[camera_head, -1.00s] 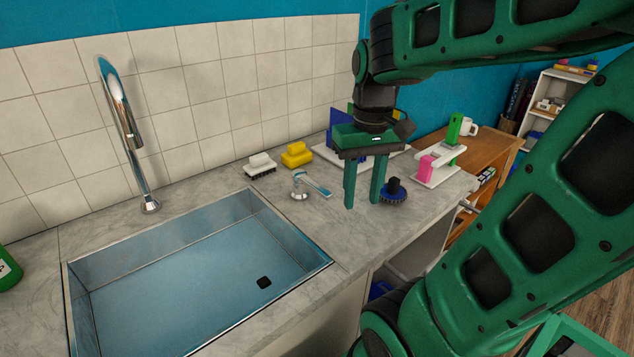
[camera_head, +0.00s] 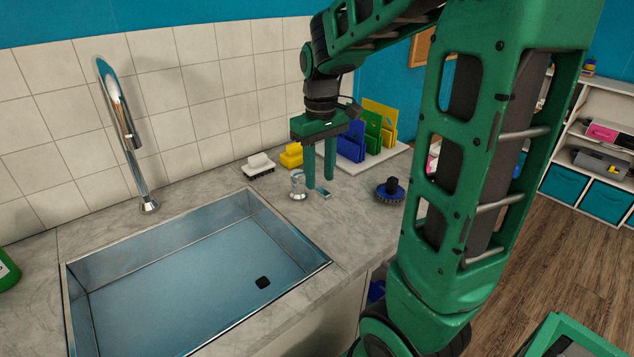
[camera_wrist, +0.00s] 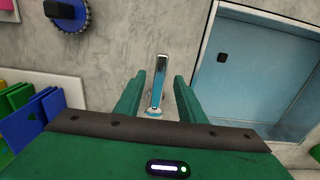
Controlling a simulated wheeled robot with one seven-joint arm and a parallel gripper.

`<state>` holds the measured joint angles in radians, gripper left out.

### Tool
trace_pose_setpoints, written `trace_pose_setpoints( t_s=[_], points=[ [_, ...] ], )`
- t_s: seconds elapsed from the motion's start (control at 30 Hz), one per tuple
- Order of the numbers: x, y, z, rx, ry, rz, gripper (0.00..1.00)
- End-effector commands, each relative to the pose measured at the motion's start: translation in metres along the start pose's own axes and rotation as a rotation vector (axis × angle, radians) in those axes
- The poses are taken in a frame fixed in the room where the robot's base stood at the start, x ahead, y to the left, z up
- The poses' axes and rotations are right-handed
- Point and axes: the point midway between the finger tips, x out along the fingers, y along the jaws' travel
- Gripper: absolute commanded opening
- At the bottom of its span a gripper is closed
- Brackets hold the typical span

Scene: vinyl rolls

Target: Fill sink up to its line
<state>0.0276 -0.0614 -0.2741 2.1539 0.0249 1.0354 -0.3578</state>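The metal sink (camera_head: 180,290) is set in the grey counter, with a dark square drain (camera_head: 263,283) on its floor. Its bottom looks bluish; I cannot tell whether there is water, and I see no line. The chrome faucet (camera_head: 122,130) stands behind it, with no stream visible. The chrome tap handle (camera_head: 297,186) stands right of the sink; its lever also shows in the wrist view (camera_wrist: 158,85). My gripper (camera_head: 320,192) points down at the lever, fingers apart. In the wrist view the lever lies between the open fingers (camera_wrist: 158,82); contact is not visible.
A white brush (camera_head: 258,166) and a yellow one (camera_head: 291,155) lie behind the handle. A blue round brush (camera_head: 390,190) is to the right. Colored boards (camera_head: 375,130) stand in a rack at the back. A green bottle (camera_head: 6,270) is at the left edge.

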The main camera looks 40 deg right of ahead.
Motion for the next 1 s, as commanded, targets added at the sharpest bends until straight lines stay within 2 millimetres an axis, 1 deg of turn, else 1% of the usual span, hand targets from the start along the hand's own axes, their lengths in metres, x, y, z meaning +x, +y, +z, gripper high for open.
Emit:
trace_pose_setpoints(
  t_s=[0.03,0.2,0.33,0.57,0.6,0.63,0.73,0.9,1.0],
  points=[
    [0.008,0.0,0.001,0.0,-0.003,0.0,0.36],
    [0.023,0.0,0.0,0.0,-0.002,0.0,0.36],
    [0.027,0.0,0.0,0.0,0.0,0.0,0.36],
    [0.028,0.0,0.0,0.0,0.001,0.0,0.36],
    [0.028,0.0,0.0,0.0,0.001,0.0,0.31],
    [0.028,0.0,0.0,0.0,0.001,0.0,0.24],
    [0.028,0.0,0.0,0.0,0.001,0.0,0.0],
    [0.028,-0.001,0.0,-0.002,0.001,0.0,0.0],
    [0.028,-0.005,-0.003,-0.03,0.001,0.0,0.0]
  ],
)
